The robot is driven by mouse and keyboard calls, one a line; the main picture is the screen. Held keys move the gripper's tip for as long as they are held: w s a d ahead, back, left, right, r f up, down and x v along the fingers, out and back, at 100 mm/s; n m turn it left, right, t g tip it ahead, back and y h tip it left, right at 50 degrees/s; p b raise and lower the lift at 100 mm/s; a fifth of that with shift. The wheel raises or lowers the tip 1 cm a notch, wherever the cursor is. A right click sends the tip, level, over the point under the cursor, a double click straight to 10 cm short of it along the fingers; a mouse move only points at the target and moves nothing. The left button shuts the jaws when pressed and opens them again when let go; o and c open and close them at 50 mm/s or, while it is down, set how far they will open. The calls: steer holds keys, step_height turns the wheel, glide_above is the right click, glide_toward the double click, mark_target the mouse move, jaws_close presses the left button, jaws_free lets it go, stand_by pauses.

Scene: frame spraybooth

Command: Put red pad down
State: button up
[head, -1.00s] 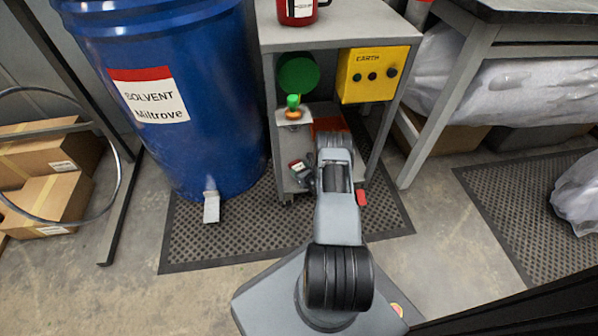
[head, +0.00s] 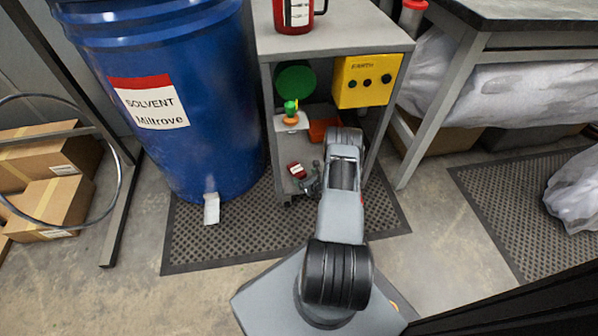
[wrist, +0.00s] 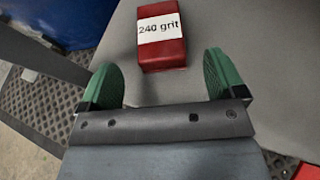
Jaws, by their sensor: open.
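The red pad (wrist: 163,50) is a red block with a white "240 grit" label. In the wrist view it lies flat on a grey shelf (wrist: 245,75), label up. In the head view the pad (head: 297,170) is on the lower shelf of the grey cart. My gripper (wrist: 160,70) has green finger pads, spread wide and open. The pad lies at and just beyond the fingertips, with clear space on both sides; neither finger touches it. In the head view my gripper (head: 313,183) is right beside the pad, partly hidden by my arm.
The grey cart (head: 340,38) carries a red mug (head: 293,14) on top. Below are a yellow EARTH box (head: 367,80), a green disc (head: 295,79), an orange tray (head: 322,129) and a small green-and-orange item (head: 291,112). A blue solvent drum (head: 215,120) stands left.

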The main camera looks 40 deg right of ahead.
steer(key=p+v, duration=0.1)
steer(key=v, duration=0.4)
steer(key=shift+s+r, duration=0.1)
steer(key=shift+s, duration=0.2)
steer(key=shift+s+a, duration=0.1)
steer(key=shift+s, duration=0.05)
